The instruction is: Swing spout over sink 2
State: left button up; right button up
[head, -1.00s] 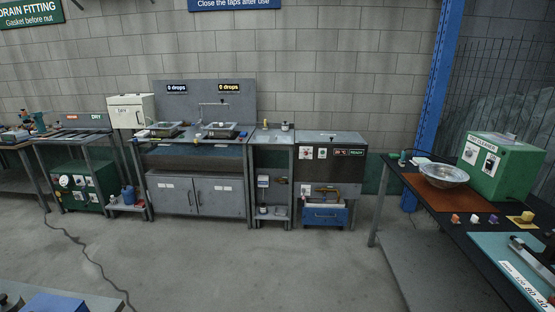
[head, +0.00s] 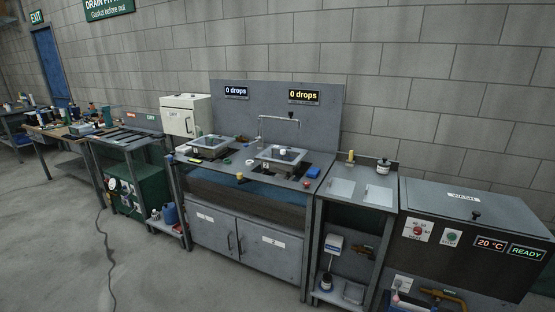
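The spout (head: 279,118) is a thin grey pipe in front of the grey back panel, with a horizontal arm running to the right and a short downturned end. It stands behind the right-hand basin of the sink bench. The right-hand sink (head: 282,153) has a pale square rim with a small white thing at it. The left-hand sink (head: 209,142) has a similar square rim. Which sink the spout's end hangs over is too small to tell. Neither of my grippers shows in the head view.
Two "0 drops" displays (head: 236,92) hang on the back panel. A side bench (head: 362,187) with bottles and a grey machine (head: 478,232) showing "READY" stand to the right. A white cabinet (head: 186,116) is on the left. Grey floor (head: 150,270) in front is clear except for a cable.

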aim_at(290, 113)
jog(key=i+j, duration=0.2)
jog(key=i, duration=0.25)
jog(key=i+j+z, duration=0.1)
jog(key=i, duration=0.4)
jog(key=i+j, duration=0.3)
jog(key=i, duration=0.15)
jog(key=z, duration=0.05)
